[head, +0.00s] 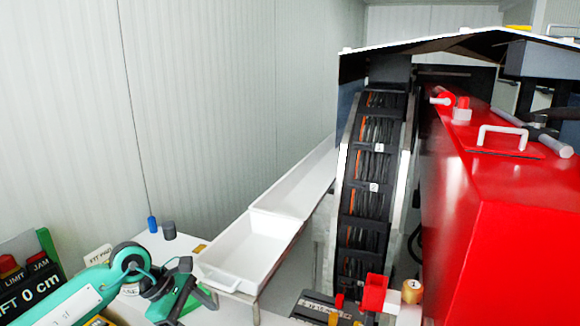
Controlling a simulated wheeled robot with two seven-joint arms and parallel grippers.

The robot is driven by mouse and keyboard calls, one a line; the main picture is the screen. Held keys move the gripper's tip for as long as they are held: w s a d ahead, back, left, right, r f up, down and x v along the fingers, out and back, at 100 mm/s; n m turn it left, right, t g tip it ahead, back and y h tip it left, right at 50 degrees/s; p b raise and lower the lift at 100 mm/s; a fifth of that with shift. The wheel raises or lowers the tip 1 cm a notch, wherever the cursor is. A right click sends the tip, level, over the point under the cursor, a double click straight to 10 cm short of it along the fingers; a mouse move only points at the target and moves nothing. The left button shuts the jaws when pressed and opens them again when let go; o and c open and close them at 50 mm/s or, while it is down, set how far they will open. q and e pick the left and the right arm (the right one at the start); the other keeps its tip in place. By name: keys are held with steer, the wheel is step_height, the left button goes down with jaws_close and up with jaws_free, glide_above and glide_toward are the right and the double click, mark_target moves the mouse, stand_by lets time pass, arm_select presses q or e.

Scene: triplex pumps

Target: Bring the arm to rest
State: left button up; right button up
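A teal jointed arm (69,299) reaches in from the lower left, with a white label on its side and a round dark joint at its upper end. Beyond that joint, a teal and black end part (181,293) hangs low over the white worktop. I cannot make out whether it touches the worktop.
A panel (30,285) reads LIFT 0 cm. A blue and a grey peg stand on the worktop (180,245). White trays (250,256) run along the wall. A dark cable rack (368,190), red housing (500,230) and brass cylinder (412,291) fill the right.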

arm_select(q)
steer(key=s+d+r+n+h, duration=0.1)
steer(key=d+h, duration=0.2)
steer(key=d, duration=0.2)
steer(key=s+d+r+n+h, duration=0.2)
steer(key=d+h, duration=0.1)
steer(key=d, duration=0.3)
step_height(320, 180, up, 7)
steer(key=d+n+t+h, duration=0.3)
steer(key=n+t+h, duration=0.35)
steer(key=n, duration=0.35)
steer(key=s+a+f+n+t+y, duration=0.1)
steer(key=a+f+n+t+y, duration=0.65)
steer(key=n, duration=0.85)
steer(key=s+a+f+n+t+y, duration=0.1)
steer(key=a+f+n+t+y, duration=0.25)
steer(key=a+n+y, duration=0.65)
steer(key=s+f+n+g+y, duration=0.1)
steer(key=s+f+n+g, duration=0.65)
steer(key=s+f, duration=0.35)
steer(key=s+f+n+g+y, duration=0.1)
steer(key=s+f+n+g, duration=0.65)
steer(key=s, duration=0.55)
step_height(320, 180, down, 29)
steer(key=s+a+f+g, duration=0.2)
steer(key=s+a+f, duration=0.1)
steer(key=s+f, duration=1.7)
steer(key=shift+a+f, duration=0.2)
steer(key=shift+f, duration=0.6)
